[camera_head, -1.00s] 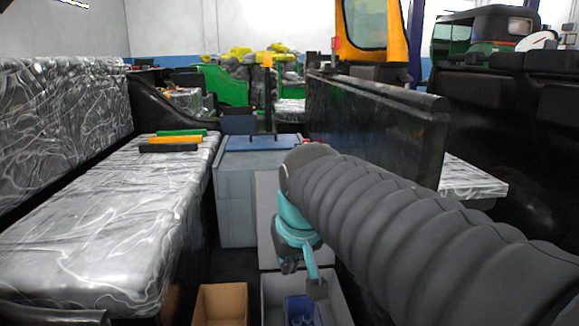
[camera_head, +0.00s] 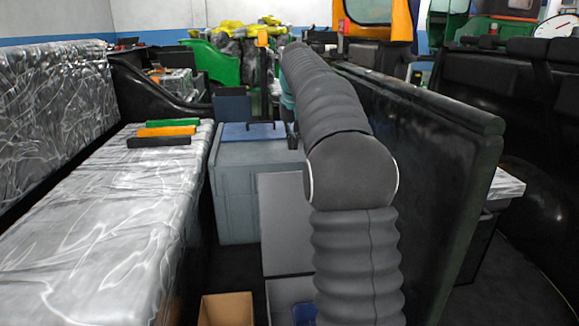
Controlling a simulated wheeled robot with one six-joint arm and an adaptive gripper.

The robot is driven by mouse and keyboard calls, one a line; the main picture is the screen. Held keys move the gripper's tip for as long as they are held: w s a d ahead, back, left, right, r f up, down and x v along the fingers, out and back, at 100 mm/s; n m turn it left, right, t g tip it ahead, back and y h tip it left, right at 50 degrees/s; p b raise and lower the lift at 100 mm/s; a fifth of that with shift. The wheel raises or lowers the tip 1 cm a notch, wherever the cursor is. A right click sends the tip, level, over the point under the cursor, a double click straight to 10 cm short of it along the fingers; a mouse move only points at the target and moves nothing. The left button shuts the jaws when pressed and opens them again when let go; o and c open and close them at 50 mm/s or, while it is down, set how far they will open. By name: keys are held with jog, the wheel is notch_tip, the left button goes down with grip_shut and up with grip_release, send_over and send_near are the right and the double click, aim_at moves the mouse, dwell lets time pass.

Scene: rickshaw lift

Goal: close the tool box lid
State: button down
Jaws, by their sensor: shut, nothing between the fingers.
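The open tool box (camera_head: 280,303) is a pale grey box on the floor at the bottom centre, cut off by the lower picture edge. Its lid (camera_head: 283,222) is a light grey panel standing up behind the opening, in front of a large grey crate. A bit of blue content (camera_head: 303,313) shows inside the box. My arm covers the right side of the box and lid. My gripper (camera_head: 292,136) is above and beyond the lid, near the crate's top, mostly hidden by my arm. It is shut and empty.
The grey crate (camera_head: 235,190) has a blue board (camera_head: 245,132) on top. A cardboard box (camera_head: 227,308) stands left of the tool box. A patterned seat (camera_head: 100,220) is at left, with coloured bars (camera_head: 165,132) on it. A tall black panel (camera_head: 430,170) stands right of my arm.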

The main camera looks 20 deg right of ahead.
aim_at(295, 173)
jog(key=shift+s+f+b, duration=0.15)
jog(key=shift+f+b, duration=0.35)
jog(key=shift+f, duration=1.05)
jog(key=shift+s+f+b, duration=0.15)
jog(key=shift+f+b, duration=0.35)
jog(key=shift+f, duration=1.1)
jog(key=shift+s+f+b, duration=0.15)
jog(key=shift+f+b, duration=0.35)
jog(key=shift+f, duration=1.05)
